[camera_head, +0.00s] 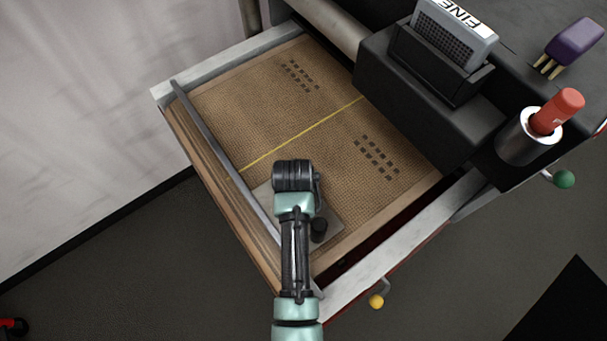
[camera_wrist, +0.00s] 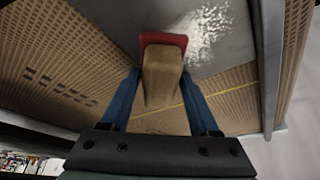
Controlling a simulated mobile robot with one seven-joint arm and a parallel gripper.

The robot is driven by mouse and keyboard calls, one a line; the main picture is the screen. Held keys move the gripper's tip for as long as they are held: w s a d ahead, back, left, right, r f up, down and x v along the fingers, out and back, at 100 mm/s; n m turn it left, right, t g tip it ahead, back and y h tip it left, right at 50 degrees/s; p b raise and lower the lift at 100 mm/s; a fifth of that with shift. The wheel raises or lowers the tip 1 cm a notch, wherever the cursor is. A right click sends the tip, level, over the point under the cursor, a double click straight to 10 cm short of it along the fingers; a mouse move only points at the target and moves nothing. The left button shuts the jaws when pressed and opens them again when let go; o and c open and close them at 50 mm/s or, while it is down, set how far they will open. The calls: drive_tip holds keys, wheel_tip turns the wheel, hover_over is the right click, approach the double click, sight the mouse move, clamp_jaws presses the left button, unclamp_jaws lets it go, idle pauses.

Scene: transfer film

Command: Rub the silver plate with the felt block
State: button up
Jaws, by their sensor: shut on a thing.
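My gripper (camera_wrist: 160,88) shows in the wrist view with its blue fingers shut on the felt block (camera_wrist: 162,72). The block has a tan, wood-like body and a red layer at its far end. The red end is over the silver plate (camera_wrist: 232,52) and seems to touch it, though the contact is not clear. The plate is grey, with a bright speckled patch beside the block. In the head view the plate (camera_head: 334,222) lies at the near end of the brown textured bed, partly under my arm. My arm hides the block and fingers there.
A metal bar (camera_head: 215,138) runs along the bed's left side, close to the plate. A yellow line crosses the bed (camera_head: 225,110). A black housing (camera_head: 400,95) holds a grey block marked FINE (camera_head: 455,30). A red-handled tool (camera_head: 556,110) stands in a metal cup; a purple brush (camera_head: 574,42) lies behind.

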sight(270, 205)
drive_tip(key=shift+s+a+r+p, duration=0.2)
drive_tip(key=shift+s+a+p, duration=0.25)
drive_tip(key=shift+a, duration=0.3)
drive_tip(key=shift+s+a+f+p, duration=0.15)
drive_tip(key=shift+s+a+p, duration=0.35)
drive_tip(key=shift+s+a, duration=0.55)
drive_tip(key=shift+s+a+f+p, duration=0.15)
drive_tip(key=shift+s+a+p, duration=0.45)
drive_tip(key=shift+a, duration=0.6)
drive_tip(key=shift+s+a+f, duration=0.1)
drive_tip(key=shift+s+a, duration=0.2)
drive_tip(key=shift+c, duration=1.1)
drive_tip(key=shift+s+a+f, duration=0.2)
drive_tip(key=shift+s+a, duration=0.05)
drive_tip(key=shift+s, duration=0.15)
clamp_jaws()
drive_tip(key=shift+w+d+r, duration=0.15)
drive_tip(key=shift+w+d, duration=0.9)
drive_tip(key=shift+d, duration=0.3)
drive_tip(key=shift+w+d+r, duration=0.15)
drive_tip(key=shift+w+d, duration=0.9)
drive_tip(key=shift+d, duration=0.25)
drive_tip(key=shift+w+d+r, duration=0.15)
drive_tip(key=shift+w+d, duration=0.9)
drive_tip(key=shift+d, duration=0.3)
drive_tip(key=shift+r, duration=0.15)
wheel_tip(270, 205, up, 6)
drive_tip(key=p, duration=0.5)
